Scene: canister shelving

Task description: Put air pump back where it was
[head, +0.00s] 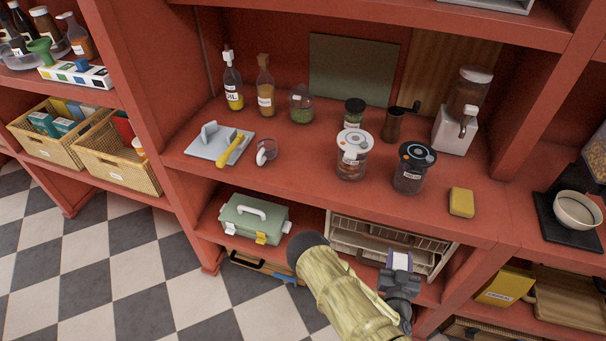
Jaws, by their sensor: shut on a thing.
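My gripper (398,272) is in front of the lower shelf, at the lower right of the middle. It is shut on a small white and purple thing (400,258), which I take to be the air pump; the fingers hide part of it. Above and behind it, on the counter, stand a white-lidded canister (352,155) and a black-lidded canister (412,168), side by side and apart. Both are upright.
A yellow sponge (461,202) lies near the counter's right front edge. A white drawer rack (375,240) and a green toolbox (254,218) are below. Bottles, a grater tray (218,144) and a coffee grinder (460,112) share the counter. Its front middle is fairly clear.

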